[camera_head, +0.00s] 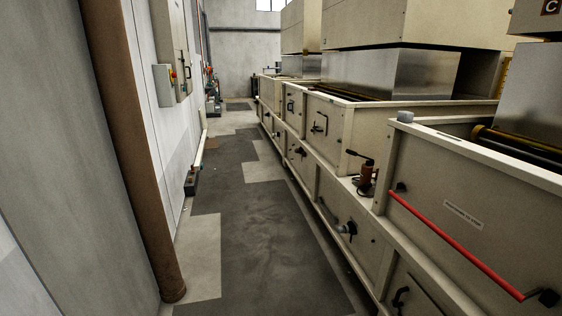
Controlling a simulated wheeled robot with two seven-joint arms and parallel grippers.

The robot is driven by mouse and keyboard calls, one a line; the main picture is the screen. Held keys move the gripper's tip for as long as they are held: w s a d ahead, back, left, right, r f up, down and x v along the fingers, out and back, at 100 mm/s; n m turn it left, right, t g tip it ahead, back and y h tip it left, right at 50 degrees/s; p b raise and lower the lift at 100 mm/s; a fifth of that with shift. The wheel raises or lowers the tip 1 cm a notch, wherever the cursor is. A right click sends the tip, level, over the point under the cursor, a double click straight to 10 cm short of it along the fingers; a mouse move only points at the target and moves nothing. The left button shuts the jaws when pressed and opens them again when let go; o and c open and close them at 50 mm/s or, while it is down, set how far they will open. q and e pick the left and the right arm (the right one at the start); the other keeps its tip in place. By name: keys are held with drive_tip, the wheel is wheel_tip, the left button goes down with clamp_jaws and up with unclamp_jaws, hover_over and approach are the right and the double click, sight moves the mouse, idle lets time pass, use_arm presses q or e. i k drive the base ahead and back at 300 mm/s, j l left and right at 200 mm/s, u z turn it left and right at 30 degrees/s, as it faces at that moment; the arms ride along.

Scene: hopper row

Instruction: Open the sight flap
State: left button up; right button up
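A row of beige hoppers runs along the right side, and the nearest hopper (440,190) has a long red bar (455,246) across its front and a small label above the bar. Panels with black handles show along the row: one handle (319,123) on an upper panel farther back, another (400,296) low at the bottom edge. I cannot tell which panel is the sight flap. No panel looks clearly swung open. Neither of my grippers is in view.
A dark-patched aisle floor (260,240) runs clear between the hoppers and the left wall. A brown column (135,150) stands at left. A wall cabinet (170,50) hangs beyond it. A small reddish device (366,180) sits on the hopper ledge.

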sight(321, 121)
drive_tip(key=i+z, duration=0.1)
drive_tip(key=i, duration=0.35)
drive_tip(key=i+j+z, duration=0.1)
drive_tip(key=i, duration=0.4)
drive_tip(key=i+j+z, duration=0.1)
drive_tip(key=i, duration=0.35)
drive_tip(key=i+j+z, duration=0.1)
drive_tip(key=i, duration=0.35)
drive_tip(key=i+j+z, duration=0.1)
drive_tip(key=i+j, duration=0.15)
drive_tip(key=i, duration=0.2)
